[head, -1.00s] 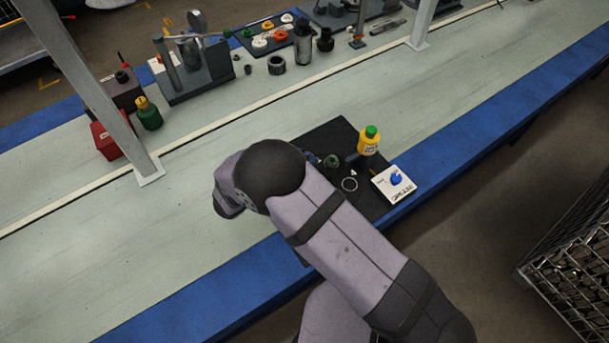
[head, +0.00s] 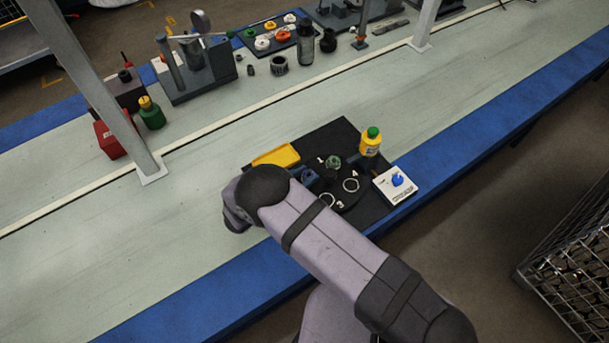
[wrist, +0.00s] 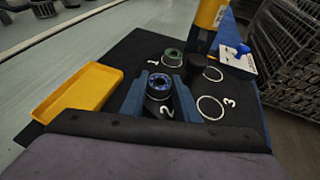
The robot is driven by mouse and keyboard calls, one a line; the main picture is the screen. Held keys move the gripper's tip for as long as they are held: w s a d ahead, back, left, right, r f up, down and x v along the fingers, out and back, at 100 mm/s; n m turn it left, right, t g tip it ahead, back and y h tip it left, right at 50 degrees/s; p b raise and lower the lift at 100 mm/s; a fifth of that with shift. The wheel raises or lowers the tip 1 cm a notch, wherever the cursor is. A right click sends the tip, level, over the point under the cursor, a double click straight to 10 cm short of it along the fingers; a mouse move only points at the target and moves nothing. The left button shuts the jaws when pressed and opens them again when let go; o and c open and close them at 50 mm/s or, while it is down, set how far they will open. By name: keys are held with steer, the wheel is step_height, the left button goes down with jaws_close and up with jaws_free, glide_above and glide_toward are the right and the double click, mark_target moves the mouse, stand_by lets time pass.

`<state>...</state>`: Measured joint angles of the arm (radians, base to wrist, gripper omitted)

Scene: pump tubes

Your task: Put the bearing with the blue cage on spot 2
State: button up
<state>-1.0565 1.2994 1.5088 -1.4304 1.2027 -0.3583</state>
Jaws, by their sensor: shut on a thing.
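The bearing with the blue cage (wrist: 160,84) is between the two blue fingers of my gripper (wrist: 160,88), which is shut on it. It is over or at spot 2, beside the white "2" (wrist: 166,112); I cannot tell whether it touches the surface. In the head view my arm covers most of the gripper, and the bearing cannot be made out. Another bearing, with a green cage (wrist: 172,56), sits at spot 1 and also shows in the head view (head: 333,161). White rings mark spot 3 (wrist: 210,108) and spot 4 (head: 351,185).
A yellow tray (wrist: 78,92) lies left of the spots on the black mat (head: 338,131). A yellow bottle with a green cap (head: 370,142) and a white box with a blue knob (head: 397,184) stand right of the spots. A dark post (wrist: 196,68) rises amid the spots.

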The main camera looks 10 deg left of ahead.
steer(key=shift+f, duration=0.15)
steer(key=o, duration=1.1)
steer(key=shift+r, duration=0.25)
steer(key=b+v, duration=0.2)
steer(key=v, duration=1)
steer(key=shift+f, duration=0.15)
